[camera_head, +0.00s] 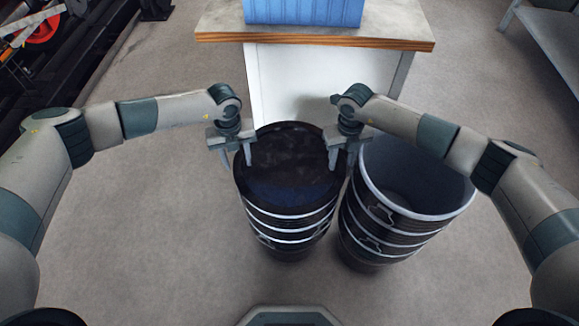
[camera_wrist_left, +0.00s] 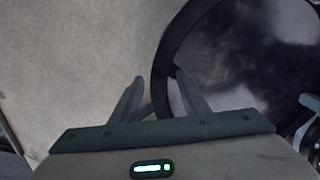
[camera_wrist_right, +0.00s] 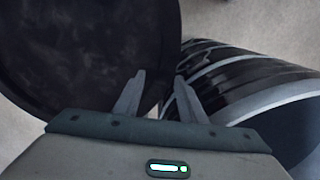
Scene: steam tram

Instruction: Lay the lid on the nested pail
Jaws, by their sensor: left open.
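The dark round lid (camera_head: 285,148) lies across the mouth of the left pail stack (camera_head: 290,230), dark with pale bands, in the head view. Its glossy top shows in the left wrist view (camera_wrist_left: 245,60), and its mottled top in the right wrist view (camera_wrist_right: 80,50). My left gripper (camera_head: 239,163) is open at the lid's left edge, the rim running between its fingers. My right gripper (camera_head: 343,162) is open at the lid's right edge, the rim between its fingers. I cannot tell whether either finger touches the rim, or whether the lid sits fully down.
A second banded pail stack (camera_head: 400,215) stands close on the right, its mouth open and pale inside. Behind is a wooden-topped cabinet (camera_head: 315,32) with a blue crate (camera_head: 300,10) on it. A grey bench (camera_head: 550,45) is at the far right.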

